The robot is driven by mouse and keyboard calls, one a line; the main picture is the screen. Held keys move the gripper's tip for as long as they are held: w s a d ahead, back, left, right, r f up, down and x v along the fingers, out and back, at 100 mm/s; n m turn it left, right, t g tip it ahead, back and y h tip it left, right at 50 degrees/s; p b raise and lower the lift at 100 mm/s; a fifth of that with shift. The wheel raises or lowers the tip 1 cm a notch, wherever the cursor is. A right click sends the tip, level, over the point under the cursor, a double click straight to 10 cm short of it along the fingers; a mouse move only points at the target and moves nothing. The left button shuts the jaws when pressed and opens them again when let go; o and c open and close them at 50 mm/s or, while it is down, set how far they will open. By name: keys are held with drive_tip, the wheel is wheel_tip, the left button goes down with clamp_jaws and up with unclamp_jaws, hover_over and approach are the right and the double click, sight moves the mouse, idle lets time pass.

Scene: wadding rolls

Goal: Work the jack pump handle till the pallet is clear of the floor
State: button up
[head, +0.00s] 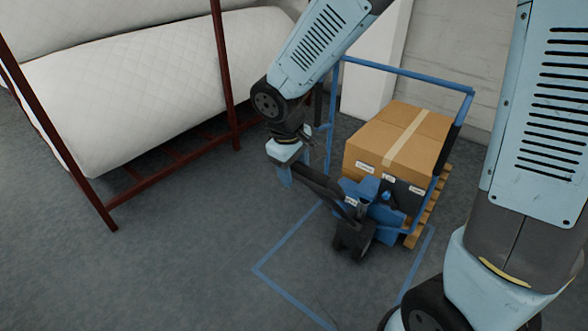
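The pallet jack (372,207), blue with dark parts, stands in the middle right of the head view at the near end of the wooden pallet (425,215). A large taped cardboard box (385,150) rests on the pallet. The dark pump handle (322,183) slants up and left from the jack, low and far from upright. My gripper (287,176) is at the handle's upper left end, seemingly touching it. Its fingers are small and partly merge with the handle, so I cannot tell whether they grip it. The pallet's underside is mostly hidden, so its floor gap is unclear.
Large white quilted rolls (120,90) lie on a dark red rack (228,85) at the left. A blue tube frame (405,73) stands around the box's back. Blue floor lines (290,236) mark the area before the jack. Grey floor at lower left is clear.

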wheel_tip(320, 180, up, 13)
drive_tip(key=s+a, duration=0.1)
drive_tip(key=s, duration=0.1)
drive_tip(key=shift+a, duration=0.35)
drive_tip(key=s+d+r+m+t, duration=0.1)
drive_tip(key=s+d+r+m, duration=0.1)
drive_tip(key=d, duration=0.6)
drive_tip(key=s+d+r+m+t+y, duration=0.1)
drive_tip(key=s+d+m, duration=0.3)
drive_tip(key=d, duration=0.5)
drive_tip(key=s+d+r+m+t, duration=0.1)
drive_tip(key=s+d+r+m, duration=0.2)
drive_tip(key=d, duration=0.6)
drive_tip(key=shift+s+r+m+t, duration=0.15)
drive_tip(key=shift+r+m+t, duration=0.25)
drive_tip(key=shift+m, duration=0.4)
idle(0.6)
